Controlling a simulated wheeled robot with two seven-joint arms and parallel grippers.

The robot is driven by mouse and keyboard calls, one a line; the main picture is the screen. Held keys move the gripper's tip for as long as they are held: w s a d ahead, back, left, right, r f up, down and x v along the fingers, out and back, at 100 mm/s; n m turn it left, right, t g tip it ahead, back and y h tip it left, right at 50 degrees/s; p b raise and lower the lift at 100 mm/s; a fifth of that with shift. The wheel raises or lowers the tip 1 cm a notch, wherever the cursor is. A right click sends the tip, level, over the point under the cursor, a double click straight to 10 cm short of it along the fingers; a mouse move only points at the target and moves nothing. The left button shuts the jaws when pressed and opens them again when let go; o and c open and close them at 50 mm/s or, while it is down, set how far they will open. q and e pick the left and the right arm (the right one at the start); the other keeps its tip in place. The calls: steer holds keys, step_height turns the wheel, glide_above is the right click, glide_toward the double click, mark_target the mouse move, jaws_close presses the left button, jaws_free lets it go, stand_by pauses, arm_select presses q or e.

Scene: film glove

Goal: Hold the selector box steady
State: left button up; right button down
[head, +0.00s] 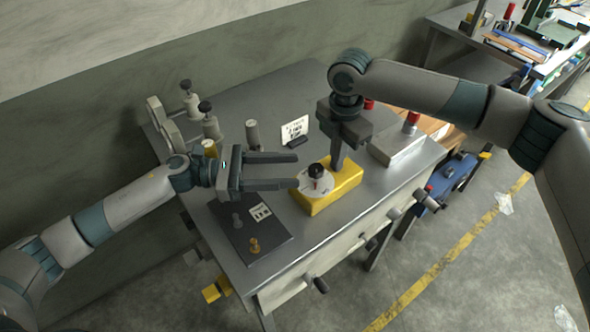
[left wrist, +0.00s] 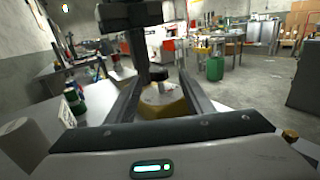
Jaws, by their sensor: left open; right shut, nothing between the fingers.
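The selector box is a yellow block (head: 342,190) with a pale round plate and a black knob (head: 316,170) on top. It stands on the grey metal table in the head view. My left gripper (head: 297,170) is open and level, its fingers pointing right toward the box's left side. In the left wrist view the yellow box (left wrist: 165,106) shows between and beyond the fingertips. My right gripper (head: 337,168) is shut and empty, pointing down just behind the knob. I cannot tell whether either gripper touches the box.
A dark mat (head: 240,238) with small parts lies front left. Several cylinders with dark knobs stand at the back left. A white card (head: 295,130) stands behind the box. A grey block with a red-topped part (head: 411,122) is to the right. The table's front right is clear.

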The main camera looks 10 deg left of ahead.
mark_target(314, 176)
arm_select(q)
steer(key=w+a+r+n+t+y, duration=0.2)
steer(key=w+r+n+t+y, duration=0.3)
steer(key=w+r+n+t, duration=0.6)
steer(key=s+d+f+n+t+y, duration=0.1)
steer(key=s+f+y, duration=0.1)
steer(key=s+y, duration=0.1)
steer(key=s+d+f+n+t+y, duration=0.2)
steer(key=s+f+y, duration=0.1)
steer(key=s+y, duration=0.1)
steer(key=s+d+f+n+t+y, duration=0.1)
steer(key=s+f+n+y, duration=0.1)
steer(key=s+y, duration=0.1)
steer(key=shift+s+d+f+t+y, duration=0.2)
steer(key=shift+d+t+y, duration=0.1)
steer(key=shift+t, duration=0.1)
steer(key=shift+m+g, duration=0.5)
steer(key=shift+g, duration=0.1)
steer(key=s+d+f, duration=0.1)
steer(key=s, duration=0.2)
steer(key=s+d+f, duration=0.1)
steer(key=s, duration=0.3)
steer(key=s+d+f, duration=0.1)
steer(key=s+f, duration=0.1)
steer(key=s, duration=0.2)
steer(key=shift+s+d, duration=0.2)
steer(key=shift+s, duration=0.05)
steer(key=shift+w, duration=0.15)
